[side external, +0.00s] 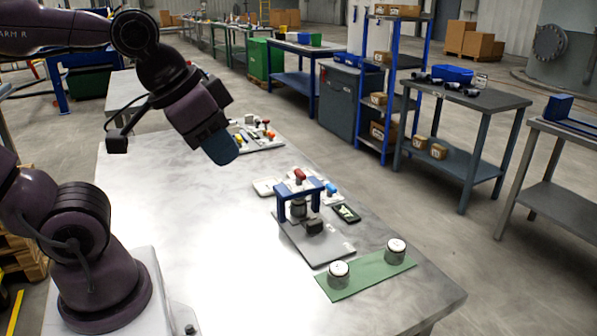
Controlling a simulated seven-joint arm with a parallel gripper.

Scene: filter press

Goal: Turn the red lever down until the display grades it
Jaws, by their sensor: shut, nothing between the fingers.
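The press has a blue frame (281,207) on a grey base plate (318,249) on the table. The red lever (299,174) shows its red knob above the back of the blue frame; its exact tilt is too small to tell. A small dark display (346,213) with green marks lies to the right of the frame; its text is unreadable. A dark cylinder (298,209) stands under the frame, and a black block (314,226) sits in front of it. My gripper (222,151), with blue fingertips, is shut and empty, above the table, up and left of the press, apart from it.
A blue knob (331,188) stands right of the frame, and a small white item (265,187) lies left of it. Two white-topped canisters (339,274) (396,250) stand on a green mat (350,288) in front. Coloured tools lie on a white board (272,143) behind. The table's left part is clear.

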